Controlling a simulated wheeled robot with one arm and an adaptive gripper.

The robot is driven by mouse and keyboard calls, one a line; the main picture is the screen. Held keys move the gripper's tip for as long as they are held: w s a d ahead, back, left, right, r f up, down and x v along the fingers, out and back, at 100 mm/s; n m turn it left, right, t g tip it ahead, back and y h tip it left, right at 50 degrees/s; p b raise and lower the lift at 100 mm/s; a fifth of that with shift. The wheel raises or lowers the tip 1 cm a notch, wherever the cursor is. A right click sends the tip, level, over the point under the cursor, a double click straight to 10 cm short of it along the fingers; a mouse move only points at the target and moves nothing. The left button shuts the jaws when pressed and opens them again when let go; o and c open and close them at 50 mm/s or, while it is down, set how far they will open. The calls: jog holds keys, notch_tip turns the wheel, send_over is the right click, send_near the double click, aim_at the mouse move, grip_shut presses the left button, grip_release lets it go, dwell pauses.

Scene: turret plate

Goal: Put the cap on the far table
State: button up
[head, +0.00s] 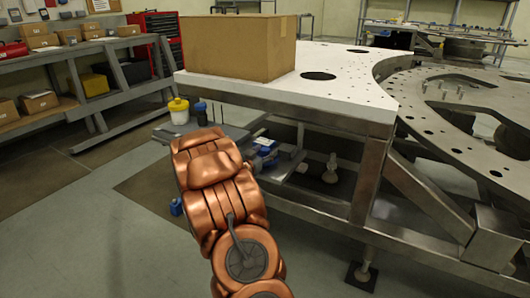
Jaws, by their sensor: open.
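I cannot make out a cap for certain in the head view. A far table (400,27) stands at the back right, partly cut off by the picture edge, with metal parts on it. My copper-coloured arm rises from the bottom middle and bends away from the camera. My gripper does not show; the end of the arm is hidden behind its own links.
A large cardboard box (238,46) sits on the white turret plate (345,84), whose steel frame and legs block the right. A white tub with a yellow lid (179,110) stands left of the plate. Shelving (80,52) lines the left. Floor is clear at lower left.

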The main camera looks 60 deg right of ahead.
jog(key=shift+r, duration=0.2)
jog(key=a, duration=1.2)
jog(key=shift+s+p, duration=0.25)
jog(key=shift+p, duration=0.1)
